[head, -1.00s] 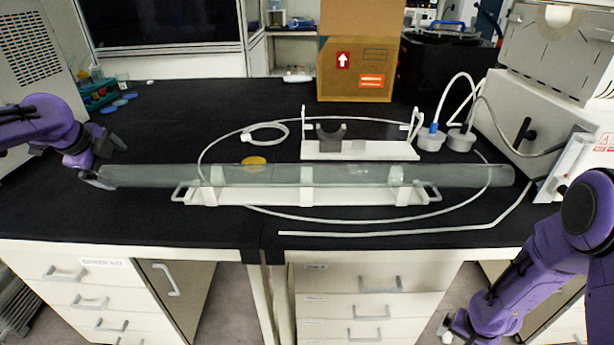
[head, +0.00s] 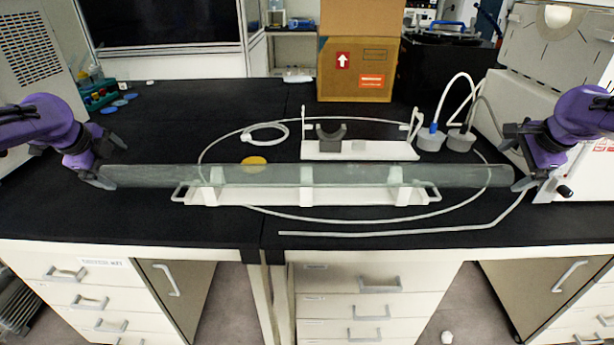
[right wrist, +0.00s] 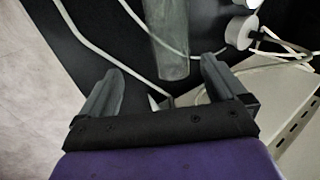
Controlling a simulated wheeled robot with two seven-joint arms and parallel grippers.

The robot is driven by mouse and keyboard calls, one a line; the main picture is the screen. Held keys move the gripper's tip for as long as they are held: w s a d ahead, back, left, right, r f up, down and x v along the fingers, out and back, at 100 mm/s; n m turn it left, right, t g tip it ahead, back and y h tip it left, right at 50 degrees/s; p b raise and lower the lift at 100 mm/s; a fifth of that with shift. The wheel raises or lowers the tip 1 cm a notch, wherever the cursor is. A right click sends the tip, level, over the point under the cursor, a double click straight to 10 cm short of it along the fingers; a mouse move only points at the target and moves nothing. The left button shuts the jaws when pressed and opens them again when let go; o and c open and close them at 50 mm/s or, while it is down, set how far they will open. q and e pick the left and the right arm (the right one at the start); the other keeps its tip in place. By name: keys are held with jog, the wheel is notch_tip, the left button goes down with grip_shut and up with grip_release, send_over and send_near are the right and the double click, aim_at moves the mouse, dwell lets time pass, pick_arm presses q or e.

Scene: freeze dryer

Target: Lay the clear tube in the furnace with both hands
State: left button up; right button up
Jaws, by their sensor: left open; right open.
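The clear tube (head: 260,176) lies level on a white rack (head: 305,197) with upright supports and a handle at each end. My left gripper (head: 105,172) is open at the tube's left end, with its fingers close around that end; contact cannot be told. My right gripper (head: 518,172) is open at the tube's right end. In the right wrist view the tube's end (right wrist: 172,68) lies ahead, between the open fingers of my right gripper (right wrist: 162,88) and just beyond their tips. The furnace is the grey-white unit (head: 555,60) at the right, as far as I can tell.
A white stand (head: 360,151) with a dark cradle is behind the tube. A thin white hose (head: 350,219) loops around the rack. A cardboard box (head: 355,68) is at the back. The left bench top is mostly clear.

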aim_at(123, 172)
pick_arm(q)
jog(key=shift+f, duration=0.1)
pick_arm(e)
jog(key=shift+t, duration=0.3)
jog(key=x, duration=0.3)
jog(key=a+x, duration=0.1)
jog(key=x, duration=0.3)
jog(key=w+x, duration=0.1)
jog(key=x, duration=0.2)
jog(key=shift+w+a, duration=0.2)
jog(key=shift+w, duration=0.1)
pick_arm(q)
jog(key=x, duration=0.8)
jog(key=c, duration=1.5)
pick_arm(e)
jog(key=c, duration=1.5)
